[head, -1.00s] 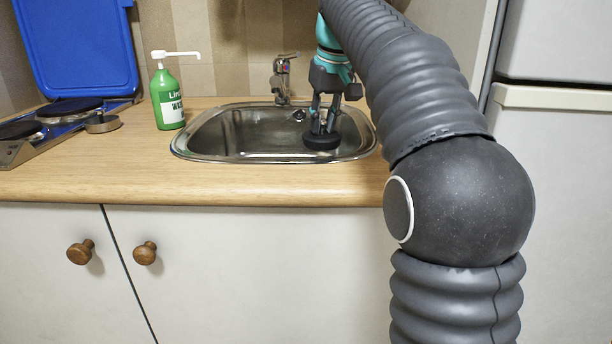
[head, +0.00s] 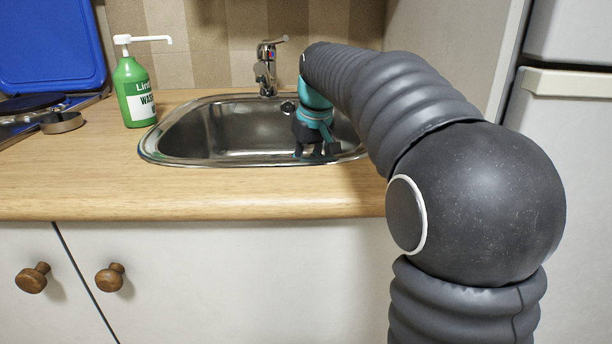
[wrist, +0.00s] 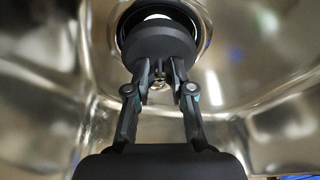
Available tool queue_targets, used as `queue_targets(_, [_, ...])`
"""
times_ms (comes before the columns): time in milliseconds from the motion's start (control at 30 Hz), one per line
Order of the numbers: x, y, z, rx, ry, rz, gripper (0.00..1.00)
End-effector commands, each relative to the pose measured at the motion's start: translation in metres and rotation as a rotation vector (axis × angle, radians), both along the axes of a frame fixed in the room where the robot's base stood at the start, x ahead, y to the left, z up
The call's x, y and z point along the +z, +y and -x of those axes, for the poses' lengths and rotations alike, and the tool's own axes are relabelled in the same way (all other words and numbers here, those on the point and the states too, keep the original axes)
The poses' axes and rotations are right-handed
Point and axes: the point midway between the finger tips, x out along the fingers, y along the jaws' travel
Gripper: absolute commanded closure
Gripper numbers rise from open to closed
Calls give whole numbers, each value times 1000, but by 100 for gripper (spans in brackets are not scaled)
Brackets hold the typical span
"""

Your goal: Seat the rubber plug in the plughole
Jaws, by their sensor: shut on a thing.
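The rubber plug (wrist: 158,43) is a thick dark disc. In the wrist view, my gripper (wrist: 159,73) is shut on a small fitting on its near side. The plughole (wrist: 157,15), a dark ring with a pale centre, shows just beyond the plug and is partly covered by it. The plug looks off to the near side of the hole; I cannot tell whether they touch. In the head view my gripper (head: 316,151) is down in the steel sink (head: 215,130), towards its right side. The front rim hides the fingertips and the plug there.
The tap (head: 266,68) stands behind the sink. A green soap bottle (head: 136,92) is to its left, with a metal ring-like item (head: 62,122) and the hob (head: 22,118) farther left. The wooden worktop (head: 150,190) is clear in front. The basin walls surround my gripper.

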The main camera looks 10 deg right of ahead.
Motion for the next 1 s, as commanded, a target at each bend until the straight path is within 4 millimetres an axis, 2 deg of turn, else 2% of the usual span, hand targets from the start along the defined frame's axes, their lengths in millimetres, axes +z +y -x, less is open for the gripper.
queue_targets(133, [-21,0,0,0,3,0,100])
queue_targets(367, [-25,0,0,0,0,0,100])
queue_targets(400, [-25,0,0,0,0,0,70])
queue_targets(467, [-25,0,0,0,0,0,55])
queue_targets(500, [-25,0,0,0,0,0,52])
queue_targets(833, [-21,0,1,0,0,0,52])
queue_targets(1000, [-1,-1,5,0,-2,0,52])
